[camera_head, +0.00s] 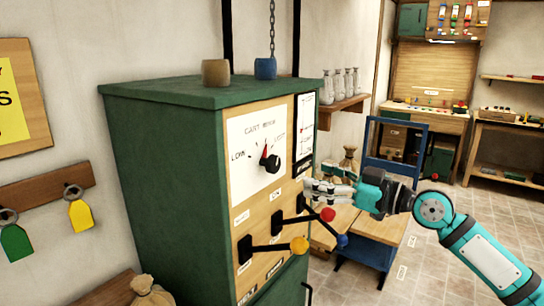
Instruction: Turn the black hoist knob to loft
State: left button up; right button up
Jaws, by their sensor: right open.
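The black hoist knob (270,161) sits on a white dial plate (246,150) on the front of a green cabinet (165,185). A red pointer at the knob stands roughly upright, between a LOW label at the left and a partly legible label at the upper right. My right gripper (318,190) is open and empty. It is to the right of the knob and a little lower, apart from it in the picture, with its fingers pointing left. My left gripper is not in view.
Levers with a red ball (327,214), a blue ball (342,240) and a yellow ball (299,245) stick out below the dial, close under my right gripper. A shelf (345,108) with glass bottles is behind the cabinet.

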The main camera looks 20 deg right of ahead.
aim_at(276, 165)
jog(key=p+x, duration=0.4)
jog(key=x, duration=0.8)
jog(key=shift+w+a+p, duration=0.3)
jog(key=shift+w+a, duration=0.1)
jog(key=shift+w, duration=0.15)
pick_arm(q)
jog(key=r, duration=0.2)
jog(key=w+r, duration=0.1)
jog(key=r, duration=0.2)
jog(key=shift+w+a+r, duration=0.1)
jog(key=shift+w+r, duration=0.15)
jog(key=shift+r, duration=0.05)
pick_arm(e)
jog(key=shift+f, duration=0.1)
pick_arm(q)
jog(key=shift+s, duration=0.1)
pick_arm(e)
jog(key=shift+c, duration=0.6)
jog(key=c, duration=1.1)
